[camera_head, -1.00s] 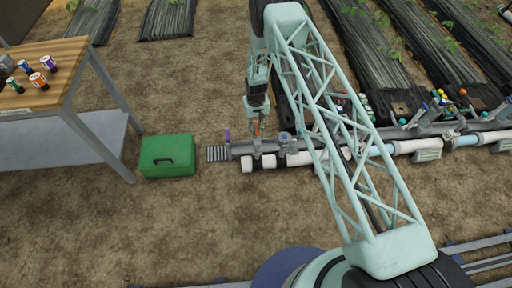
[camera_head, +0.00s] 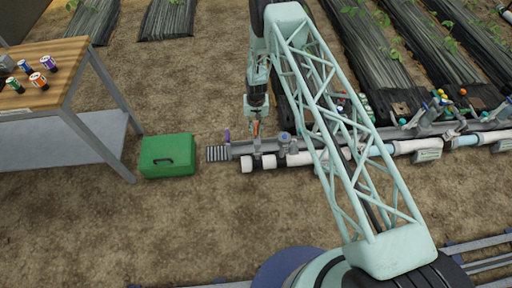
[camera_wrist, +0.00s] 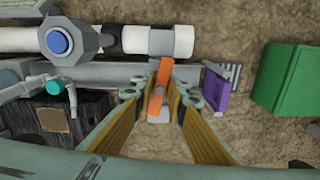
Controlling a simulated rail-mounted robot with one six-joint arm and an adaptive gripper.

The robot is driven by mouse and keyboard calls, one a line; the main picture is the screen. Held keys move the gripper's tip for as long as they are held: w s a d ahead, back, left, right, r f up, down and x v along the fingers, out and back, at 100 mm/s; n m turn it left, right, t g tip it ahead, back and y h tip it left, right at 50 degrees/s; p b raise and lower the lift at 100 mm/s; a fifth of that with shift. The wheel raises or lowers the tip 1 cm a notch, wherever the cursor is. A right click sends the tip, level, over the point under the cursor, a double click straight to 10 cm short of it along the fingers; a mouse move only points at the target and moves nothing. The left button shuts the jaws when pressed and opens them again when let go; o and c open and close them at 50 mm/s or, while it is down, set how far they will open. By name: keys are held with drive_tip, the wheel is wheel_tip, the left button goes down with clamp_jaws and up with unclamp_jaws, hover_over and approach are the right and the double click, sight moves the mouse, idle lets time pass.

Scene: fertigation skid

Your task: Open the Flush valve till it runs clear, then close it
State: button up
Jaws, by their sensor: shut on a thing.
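My gripper (camera_head: 256,121) hangs over the left end of the grey pipe manifold in the head view. In the wrist view my gripper (camera_wrist: 160,95) is shut on an orange lever handle (camera_wrist: 164,72), with its fingers on both sides. The lever runs roughly across the pipe. A purple handle (camera_wrist: 216,92) stands beside it near the pipe end, and also shows in the head view (camera_head: 228,135). No readable label tells which handle is the Flush valve. A slatted grate (camera_head: 218,153) lies off the pipe end. I cannot see any running water.
A green box (camera_head: 167,155) stands left of the grate, with a workbench (camera_head: 50,65) beyond it. A blue-capped fitting (camera_wrist: 60,43) and a teal-knobbed valve (camera_wrist: 54,86) are close to the gripper. Bare soil in front is free.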

drive_tip(key=shift+w+r+m, duration=0.1)
drive_tip(key=shift+w+m, duration=0.05)
drive_tip(key=shift+m, duration=8.35)
drive_tip(key=o, duration=0.9)
drive_tip(key=shift+c, duration=0.2)
drive_tip(key=shift+r+p, duration=1.6)
drive_tip(key=shift+r, duration=3.35)
